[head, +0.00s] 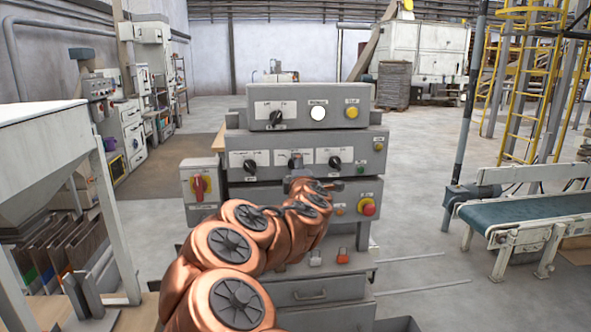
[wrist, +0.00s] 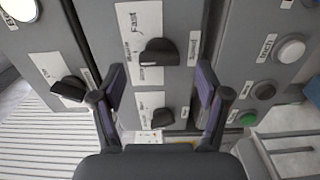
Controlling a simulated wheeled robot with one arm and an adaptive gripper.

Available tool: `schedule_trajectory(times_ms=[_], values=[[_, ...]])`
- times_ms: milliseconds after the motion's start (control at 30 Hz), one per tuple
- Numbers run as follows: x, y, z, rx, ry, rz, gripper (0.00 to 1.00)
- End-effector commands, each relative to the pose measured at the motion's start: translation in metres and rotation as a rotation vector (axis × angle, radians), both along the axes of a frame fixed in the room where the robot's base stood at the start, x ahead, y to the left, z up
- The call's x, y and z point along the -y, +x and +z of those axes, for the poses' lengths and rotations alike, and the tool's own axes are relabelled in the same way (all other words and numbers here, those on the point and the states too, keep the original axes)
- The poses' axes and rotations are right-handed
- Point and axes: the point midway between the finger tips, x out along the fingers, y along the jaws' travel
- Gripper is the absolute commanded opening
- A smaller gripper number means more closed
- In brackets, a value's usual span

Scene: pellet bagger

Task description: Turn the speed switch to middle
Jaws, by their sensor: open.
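In the wrist view, a black rotary switch (wrist: 160,52) sits by a white label plate (wrist: 126,20) on which "Fast" can be read. The direction its handle points is not clear. My gripper (wrist: 160,82) is open and empty, with its two fingers apart on either side, in front of the panel. The "Fast" switch lies between and just beyond the fingertips, apart from them. A second black knob (wrist: 160,118) shows lower between the fingers. In the head view, my arm reaches to the grey control cabinet (head: 229,145), and the gripper is mostly hidden by the arm.
Another black knob (wrist: 70,88) is near the left finger. White (wrist: 291,50) and green (wrist: 248,119) buttons are at the right. In the head view, a red main switch (head: 199,185) is at left and a red emergency button (head: 367,207) at right. A conveyor (head: 525,210) stands far right.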

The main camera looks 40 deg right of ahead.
Motion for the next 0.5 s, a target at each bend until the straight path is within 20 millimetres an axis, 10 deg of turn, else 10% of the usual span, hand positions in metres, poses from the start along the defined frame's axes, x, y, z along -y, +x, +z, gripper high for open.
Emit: schedule_trajectory(times_ms=[500], values=[[-0.041, -0.050, 0.002, 0.003, -0.003, 0.003, 0.75]])
